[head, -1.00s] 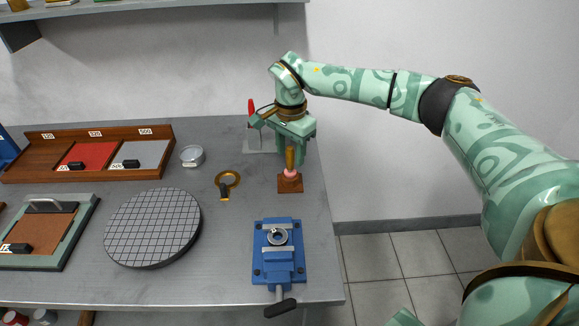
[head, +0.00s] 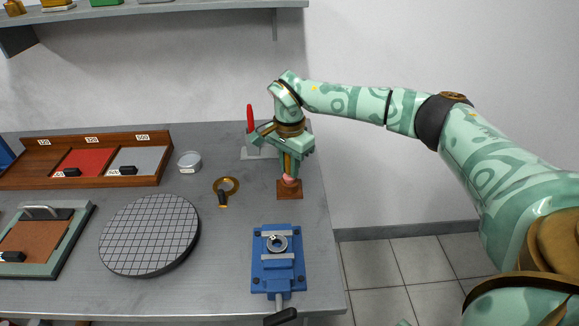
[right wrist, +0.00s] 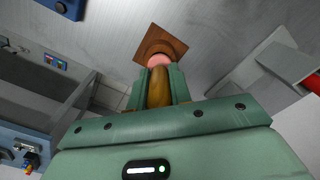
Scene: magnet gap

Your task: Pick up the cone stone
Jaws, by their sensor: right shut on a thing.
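The cone stone is a pink tip (head: 290,181) on a brown-gold shank (right wrist: 159,88). It stands upright in a small square brown wooden block (head: 289,192) at the right side of the bench. My right gripper (head: 290,166) comes down from above, with its two green fingers shut on the shank. In the right wrist view the fingers (right wrist: 160,90) flank the shank, and the pink tip (right wrist: 159,60) lies against the wooden block (right wrist: 165,42). I cannot tell whether the tip touches the block or sits just above it. My left gripper is not in view.
A blue vise (head: 278,262) stands in front of the block. A grey stand with a red handle (head: 250,118) is just behind my gripper. A gold ring tool (head: 227,187), a small tin (head: 189,162) and a round gridded plate (head: 150,233) lie to the left.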

